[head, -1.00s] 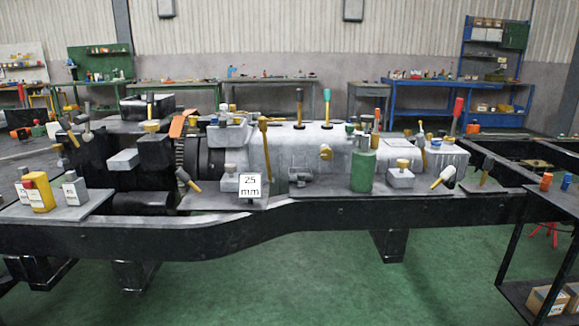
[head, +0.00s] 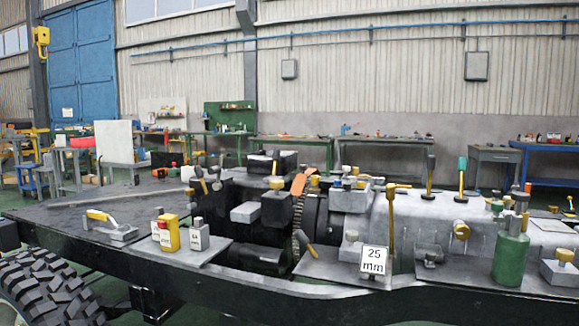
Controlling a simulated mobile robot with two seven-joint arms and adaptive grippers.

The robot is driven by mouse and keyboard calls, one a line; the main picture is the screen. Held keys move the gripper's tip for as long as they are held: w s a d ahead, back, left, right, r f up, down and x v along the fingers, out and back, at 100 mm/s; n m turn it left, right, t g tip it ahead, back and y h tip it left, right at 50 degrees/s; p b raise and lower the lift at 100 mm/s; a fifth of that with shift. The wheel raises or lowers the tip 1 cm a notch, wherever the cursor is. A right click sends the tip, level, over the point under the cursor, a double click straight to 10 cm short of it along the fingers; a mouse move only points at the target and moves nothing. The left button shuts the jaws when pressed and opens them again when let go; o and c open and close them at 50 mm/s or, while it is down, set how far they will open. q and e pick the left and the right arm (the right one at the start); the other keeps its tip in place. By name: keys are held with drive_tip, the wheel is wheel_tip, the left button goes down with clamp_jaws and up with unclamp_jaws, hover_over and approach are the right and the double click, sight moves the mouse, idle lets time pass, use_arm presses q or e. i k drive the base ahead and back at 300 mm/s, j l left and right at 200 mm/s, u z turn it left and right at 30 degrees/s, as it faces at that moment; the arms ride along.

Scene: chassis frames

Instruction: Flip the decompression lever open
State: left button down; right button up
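Several levers stand on the engine and gearbox block (head: 400,225) in the chassis frame, and I cannot tell which is the decompression lever. One has a flat orange handle (head: 299,184). A tall yellow lever (head: 391,215) stands behind the 25 mm sign (head: 373,261). A black-gripped lever (head: 430,178) and a teal-gripped lever (head: 462,175) stand upright on top of the block. A short black-and-yellow lever (head: 305,245) tilts near the toothed ring. Neither of my grippers is in view.
A yellow block (head: 170,232) and small grey blocks sit on the left plate. A yellow-handled tool (head: 108,223) lies farther left, above a large tyre (head: 48,290). A green cylinder (head: 511,258) stands at the right. Workbenches line the back wall.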

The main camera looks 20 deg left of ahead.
sight(276, 154)
drive_tip(key=i+j, duration=0.35)
drive_tip(key=j, duration=0.15)
drive_tip(key=i+j, duration=0.4)
drive_tip(key=j, duration=0.15)
